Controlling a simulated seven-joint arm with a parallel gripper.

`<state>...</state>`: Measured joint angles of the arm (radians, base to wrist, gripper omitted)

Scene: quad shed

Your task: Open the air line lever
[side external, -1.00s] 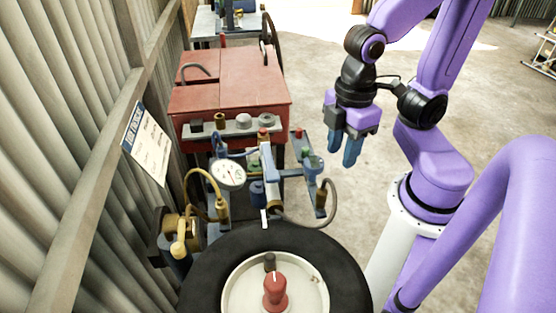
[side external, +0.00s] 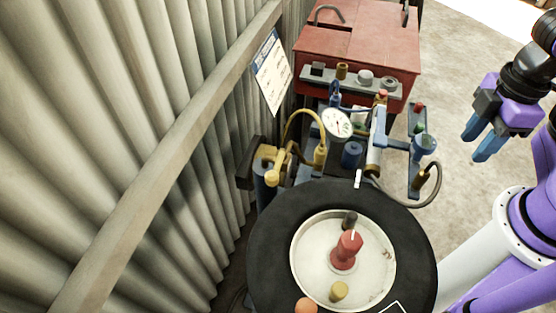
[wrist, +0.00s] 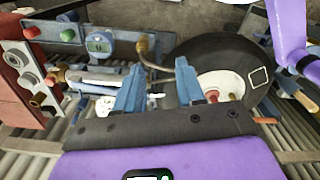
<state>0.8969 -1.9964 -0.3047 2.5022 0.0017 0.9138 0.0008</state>
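The air line fittings stand between the tire and the red cabinet. They include a white round gauge (side external: 337,124), a brass valve with a yellow hose (side external: 290,143) by the wall, and a blue and silver cylinder (side external: 376,140). A small white lever-like tab (side external: 358,179) stands at the tire's far edge. I cannot tell for certain which part is the air line lever. My gripper (side external: 482,142) is open and empty, to the right of the fittings and apart from them. In the wrist view its two blue fingers (wrist: 160,88) are spread, hiding part of the fittings.
A black tire (side external: 275,240) with a pale hub and red knob (side external: 347,250) lies in front. A red cabinet (side external: 385,50) stands behind, a corrugated wall (side external: 130,130) on the left. A grey hose (side external: 437,185) loops at the right. Floor beyond is clear.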

